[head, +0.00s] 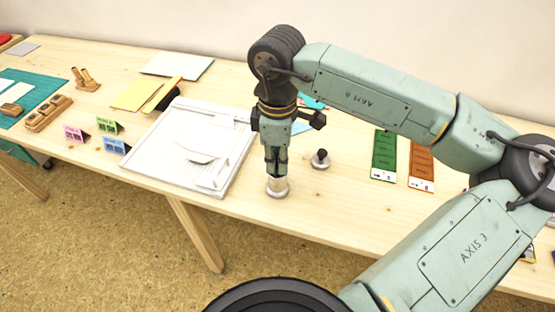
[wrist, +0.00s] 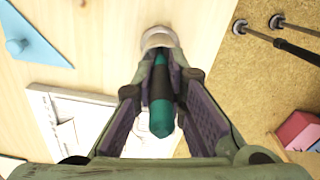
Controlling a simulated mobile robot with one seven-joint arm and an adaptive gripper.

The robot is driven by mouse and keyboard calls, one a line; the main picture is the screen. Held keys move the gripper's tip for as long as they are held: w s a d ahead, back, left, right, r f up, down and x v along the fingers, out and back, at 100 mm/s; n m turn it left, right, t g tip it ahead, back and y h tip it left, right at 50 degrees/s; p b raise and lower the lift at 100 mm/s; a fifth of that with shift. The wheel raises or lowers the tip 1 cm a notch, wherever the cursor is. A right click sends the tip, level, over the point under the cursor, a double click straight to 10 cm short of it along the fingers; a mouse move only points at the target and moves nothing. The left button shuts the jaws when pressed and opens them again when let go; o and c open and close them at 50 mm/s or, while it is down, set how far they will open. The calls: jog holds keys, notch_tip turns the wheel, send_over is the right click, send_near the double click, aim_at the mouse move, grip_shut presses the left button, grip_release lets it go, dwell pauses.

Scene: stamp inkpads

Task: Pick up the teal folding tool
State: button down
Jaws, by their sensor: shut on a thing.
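The teal folding tool (wrist: 161,118) has a teal handle end and a dark band; it lies between my fingers in the wrist view. My gripper (wrist: 160,88) is shut on it. In the head view my gripper (head: 276,165) points down near the table's front edge, and its fingers hide most of the tool. A pale round holder or base (head: 277,187) sits right below the fingertips; it also shows in the wrist view (wrist: 158,38). The tool's far end reaches toward it; I cannot tell whether they touch.
A white board (head: 150,150) lies left of my gripper. A small dark-knobbed piece (head: 320,160) stands to the right. Green (head: 384,155) and orange (head: 421,164) strips lie further right. Small folded cards (head: 108,125) are at left. The table's front edge is close.

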notch_tip(320, 180, up, 9)
jog(key=shift+f+b, duration=0.15)
jog(key=shift+b, duration=1.35)
jog(key=shift+r, duration=0.35)
jog(key=shift+a+r, duration=0.1)
jog(key=shift+a, duration=0.05)
